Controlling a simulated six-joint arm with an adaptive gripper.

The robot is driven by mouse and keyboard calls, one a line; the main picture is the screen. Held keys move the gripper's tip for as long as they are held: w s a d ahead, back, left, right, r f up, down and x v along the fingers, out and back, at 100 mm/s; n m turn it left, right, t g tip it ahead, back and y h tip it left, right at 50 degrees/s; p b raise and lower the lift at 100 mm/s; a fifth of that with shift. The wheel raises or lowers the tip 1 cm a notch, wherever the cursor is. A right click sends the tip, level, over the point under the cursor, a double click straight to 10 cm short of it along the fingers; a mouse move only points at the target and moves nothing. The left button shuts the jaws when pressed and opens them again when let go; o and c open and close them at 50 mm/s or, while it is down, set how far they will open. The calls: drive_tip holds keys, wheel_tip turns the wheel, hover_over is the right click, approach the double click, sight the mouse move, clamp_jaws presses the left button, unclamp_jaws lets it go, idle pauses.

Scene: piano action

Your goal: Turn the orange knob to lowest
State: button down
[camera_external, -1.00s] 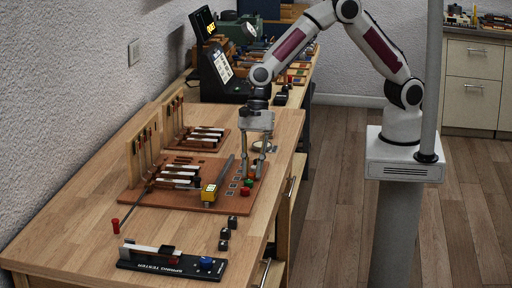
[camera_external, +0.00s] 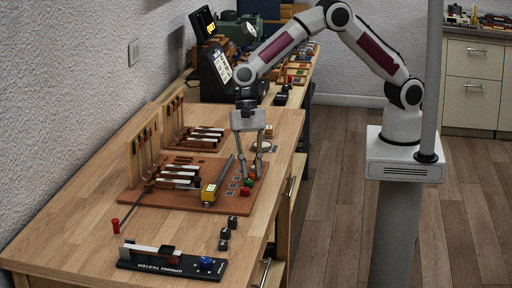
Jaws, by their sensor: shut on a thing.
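My gripper (camera_external: 251,176) points down over the right side of the brown action board (camera_external: 190,200). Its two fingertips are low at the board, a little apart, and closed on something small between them. That thing is too small and covered to make out. No orange knob can be told apart here; it may be hidden by the fingers. A small green knob (camera_external: 248,182) and a red knob (camera_external: 245,191) sit just in front of the fingertips.
A yellow device (camera_external: 208,194) stands on the board left of my gripper. A spring tester (camera_external: 170,262) with a blue knob (camera_external: 206,262) lies at the near table edge. Several small dark blocks (camera_external: 224,234) stand between.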

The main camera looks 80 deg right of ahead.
drive_tip(key=c, duration=1.9)
unclamp_jaws()
drive_tip(key=shift+m, duration=0.3)
